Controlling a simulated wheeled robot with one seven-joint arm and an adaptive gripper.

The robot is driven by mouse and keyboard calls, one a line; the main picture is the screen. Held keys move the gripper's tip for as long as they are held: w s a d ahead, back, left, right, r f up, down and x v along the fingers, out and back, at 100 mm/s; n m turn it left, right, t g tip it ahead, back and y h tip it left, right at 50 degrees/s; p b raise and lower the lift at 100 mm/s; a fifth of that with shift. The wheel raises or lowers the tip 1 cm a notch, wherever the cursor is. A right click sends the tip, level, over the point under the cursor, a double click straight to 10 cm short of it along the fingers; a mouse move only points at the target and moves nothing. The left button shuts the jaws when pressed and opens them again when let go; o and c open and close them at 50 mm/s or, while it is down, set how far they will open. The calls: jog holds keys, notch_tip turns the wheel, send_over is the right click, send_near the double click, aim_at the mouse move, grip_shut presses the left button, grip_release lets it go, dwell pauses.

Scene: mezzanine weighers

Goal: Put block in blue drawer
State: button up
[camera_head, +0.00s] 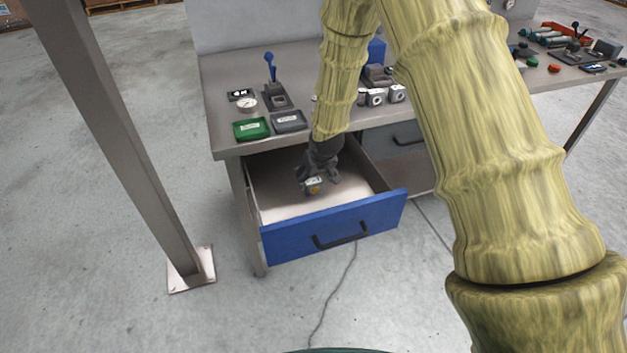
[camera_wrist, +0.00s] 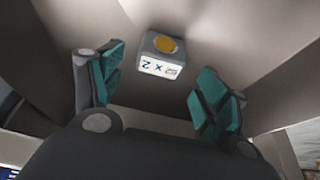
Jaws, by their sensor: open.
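The blue drawer (camera_head: 335,229) is pulled open from the bench, with a dark handle on its blue front. A small grey block (camera_wrist: 161,55) with a yellow-orange disc on top and a white label is inside the drawer in the wrist view. In the head view the block (camera_head: 314,186) shows at the tip of my gripper (camera_head: 311,180), which reaches down into the drawer. In the wrist view my gripper (camera_wrist: 155,90) is open, its teal-padded fingers apart on either side and the block beyond them, touching neither. I cannot tell exactly how the block rests on the drawer bottom.
The bench top (camera_head: 228,108) holds a green tray (camera_head: 251,129), a grey tray (camera_head: 289,121), a gauge (camera_head: 246,104) and a blue-handled lever device (camera_head: 272,80). A grey drawer (camera_head: 393,139) is to the right.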

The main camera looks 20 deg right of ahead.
jog(key=v, duration=0.9)
jog(key=shift+b, duration=0.45)
dwell(0.8)
